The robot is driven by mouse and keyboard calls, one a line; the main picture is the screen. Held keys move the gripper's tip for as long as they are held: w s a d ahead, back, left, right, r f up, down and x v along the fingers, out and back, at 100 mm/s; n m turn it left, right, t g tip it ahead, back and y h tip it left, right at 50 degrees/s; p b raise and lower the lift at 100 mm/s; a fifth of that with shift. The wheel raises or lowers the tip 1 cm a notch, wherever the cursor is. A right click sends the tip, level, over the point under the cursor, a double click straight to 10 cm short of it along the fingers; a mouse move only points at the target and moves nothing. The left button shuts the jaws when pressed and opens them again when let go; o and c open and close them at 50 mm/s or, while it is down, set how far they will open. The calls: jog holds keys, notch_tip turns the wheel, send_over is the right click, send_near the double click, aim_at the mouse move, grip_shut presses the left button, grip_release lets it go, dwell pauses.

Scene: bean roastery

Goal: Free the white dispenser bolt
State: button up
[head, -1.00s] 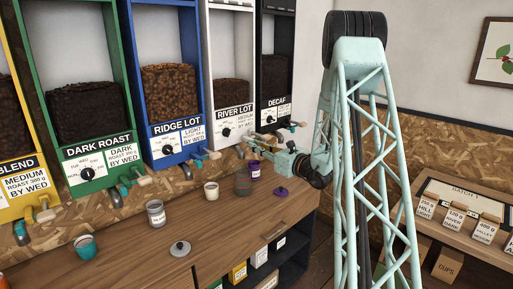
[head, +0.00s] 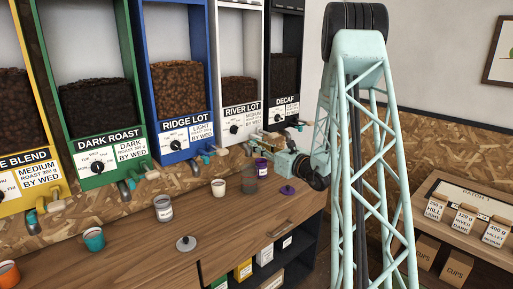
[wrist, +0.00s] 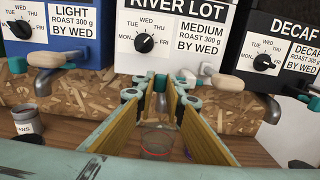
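The white dispenser (head: 237,90), labelled River Lot, stands between the blue and black ones; its label panel (wrist: 170,35) fills the top middle of the wrist view. My gripper (head: 268,142) is at its lower front.
A clear glass (head: 249,180) stands below the spout; it also shows between my fingers (wrist: 158,140). A cream cup (head: 218,188), a grey labelled jar (head: 163,208), a purple tin (head: 261,167) and a purple lid (head: 288,190) stand on the wooden counter (head: 230,232).

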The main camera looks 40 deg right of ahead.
jog(key=shift+o, duration=0.9)
jog(key=shift+a, duration=0.25)
jog(key=shift+s+d, duration=0.1)
jog(key=shift+s, duration=0.05)
jog(key=s, duration=1.1)
jog(key=shift+s+d, duration=0.15)
jog(key=shift+s, duration=0.2)
